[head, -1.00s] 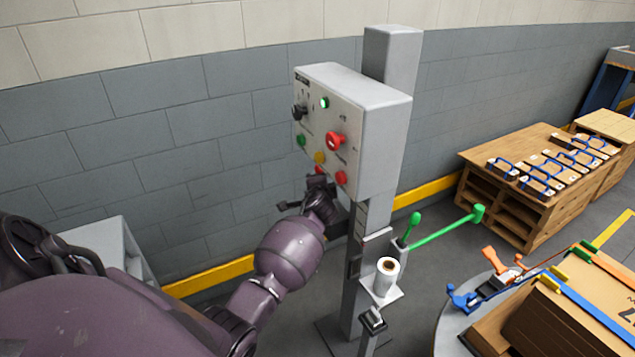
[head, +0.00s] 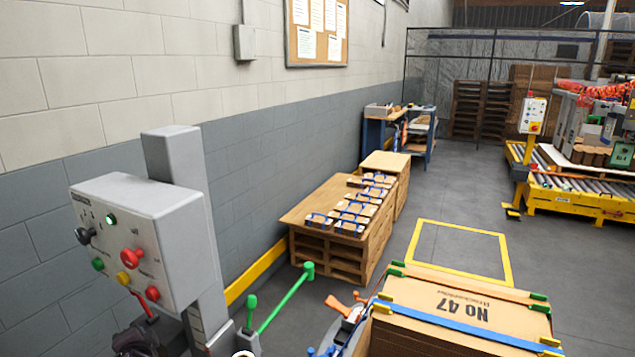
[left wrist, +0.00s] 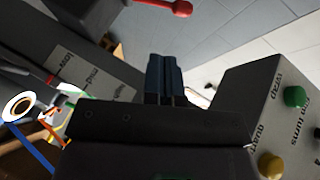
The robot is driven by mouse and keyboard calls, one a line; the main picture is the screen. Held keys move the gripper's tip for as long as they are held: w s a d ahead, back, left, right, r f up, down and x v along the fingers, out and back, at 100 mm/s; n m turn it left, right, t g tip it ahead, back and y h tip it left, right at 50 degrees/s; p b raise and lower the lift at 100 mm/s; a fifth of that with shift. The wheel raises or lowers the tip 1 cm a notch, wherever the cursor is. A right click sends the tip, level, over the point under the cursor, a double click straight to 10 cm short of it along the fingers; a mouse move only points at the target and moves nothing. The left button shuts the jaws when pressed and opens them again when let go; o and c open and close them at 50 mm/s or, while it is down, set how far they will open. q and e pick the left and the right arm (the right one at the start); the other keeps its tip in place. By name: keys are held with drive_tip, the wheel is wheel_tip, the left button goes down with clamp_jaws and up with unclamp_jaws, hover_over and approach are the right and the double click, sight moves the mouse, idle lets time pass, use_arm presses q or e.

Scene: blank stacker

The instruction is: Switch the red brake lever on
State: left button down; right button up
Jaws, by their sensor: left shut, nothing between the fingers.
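A red lever (head: 142,303) sticks out below the lower edge of the grey control box (head: 165,215) in the head view. A red lever with a round knob (left wrist: 168,7), apparently the same one, crosses the top of the left wrist view. In the left wrist view the dark fingers of my left gripper (left wrist: 167,78) are together and empty, apart from the red knob. My right gripper is out of view.
The box carries a red mushroom button (head: 132,258), a black knob (head: 85,236) and several coloured buttons. A green-handled bar (head: 285,298) stands right of the post. A strapped carton (head: 450,310) and a wooden bench (head: 330,225) lie further right.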

use_arm(q)
drive_tip(key=s+d+f+n+h, duration=0.2)
drive_tip(key=s+d, duration=0.4)
drive_tip(key=s, duration=0.4)
drive_tip(key=s+d+f+n+h, duration=0.2)
drive_tip(key=s+d+f+h, duration=0.1)
drive_tip(key=s, duration=0.7)
drive_tip(key=s+d+f+n+h, duration=0.2)
drive_tip(key=s+d+f+n, duration=0.1)
drive_tip(key=s+d, duration=0.5)
drive_tip(key=shift+s+d+f+g+h, duration=0.35)
drive_tip(key=shift+s+f, duration=0.45)
drive_tip(key=shift+s, duration=0.45)
